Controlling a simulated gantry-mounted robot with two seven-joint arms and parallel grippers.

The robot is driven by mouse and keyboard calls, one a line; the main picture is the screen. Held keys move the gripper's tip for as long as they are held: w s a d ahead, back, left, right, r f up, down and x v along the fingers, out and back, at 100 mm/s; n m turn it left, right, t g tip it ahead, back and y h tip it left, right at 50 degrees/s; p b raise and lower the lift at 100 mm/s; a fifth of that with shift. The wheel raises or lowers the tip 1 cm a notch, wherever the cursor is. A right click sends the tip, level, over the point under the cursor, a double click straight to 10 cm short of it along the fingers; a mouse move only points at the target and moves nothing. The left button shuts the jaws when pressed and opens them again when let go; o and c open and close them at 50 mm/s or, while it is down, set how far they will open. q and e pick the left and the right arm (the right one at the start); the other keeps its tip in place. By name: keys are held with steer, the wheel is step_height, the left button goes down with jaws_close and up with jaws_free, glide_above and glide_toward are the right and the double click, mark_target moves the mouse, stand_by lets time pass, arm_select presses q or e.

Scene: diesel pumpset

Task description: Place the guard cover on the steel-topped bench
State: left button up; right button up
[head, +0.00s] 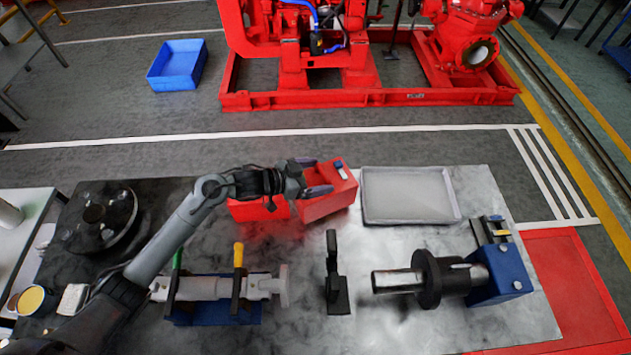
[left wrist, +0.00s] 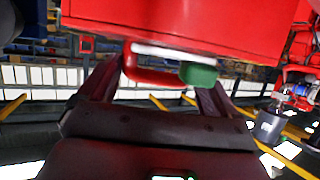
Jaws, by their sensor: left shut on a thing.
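The red guard cover (head: 325,204) is a box-like part over the back middle of the steel-topped bench (head: 395,325). My left gripper (head: 314,178) reaches it from the left and is shut on it. In the left wrist view, the cover (left wrist: 190,22) fills the top of the picture, and a red bar with a green piece lies between the fingers (left wrist: 158,80). I cannot tell whether the cover's underside touches the bench. The gripper and wrist hide part of it. My right gripper is not in view.
A grey tray (head: 410,195) lies right of the cover. In front are a black upright bracket (head: 335,275), a shaft with a black flange (head: 430,278) by a blue block (head: 500,270), and a shaft on a blue stand (head: 215,312). A round dark part (head: 98,218) sits at left.

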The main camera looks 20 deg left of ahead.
mark_target(319, 182)
arm_select(q)
step_height(319, 182, down, 3)
steer(key=shift+r, duration=0.15)
steer(key=o, duration=1.7)
steer(key=shift+f, duration=0.2)
steer(key=shift+o, duration=0.2)
steer(key=shift+r, duration=0.1)
steer(key=v, duration=1.2)
steer(key=shift+p, duration=0.35)
steer(key=shift+r, duration=0.15)
